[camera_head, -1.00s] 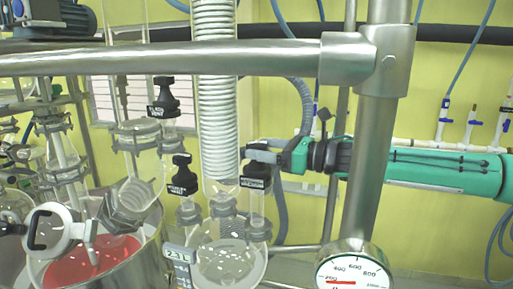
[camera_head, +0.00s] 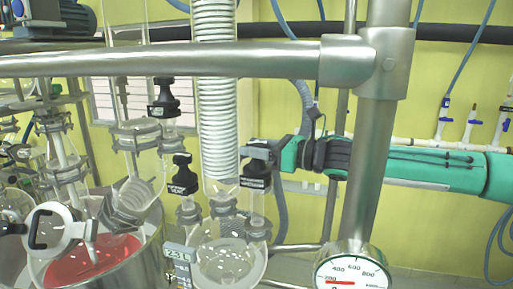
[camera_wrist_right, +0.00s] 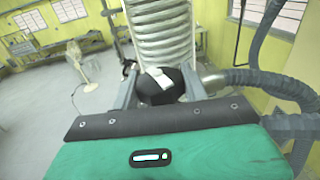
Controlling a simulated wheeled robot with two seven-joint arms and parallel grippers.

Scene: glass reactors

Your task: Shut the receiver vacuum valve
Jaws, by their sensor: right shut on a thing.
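The receiver vacuum valve has a black knob with a pale label (camera_head: 257,184), on a short glass neck right of the big glass coil column. My right gripper (camera_head: 262,152) reaches in from the right and is shut on the top of this knob. In the right wrist view the black knob (camera_wrist_right: 168,84) with its white label sits between the two grey fingers (camera_wrist_right: 160,90). The label text is not readable now. The knob's underside and stem are hidden in the wrist view.
Two similar black knobs stand to the left, one lower (camera_head: 183,178) and one higher (camera_head: 165,98). The coiled glass column (camera_head: 217,120) is close beside my gripper. A steel post (camera_head: 370,170) stands in front of my right arm. A pressure gauge (camera_head: 350,268) is below.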

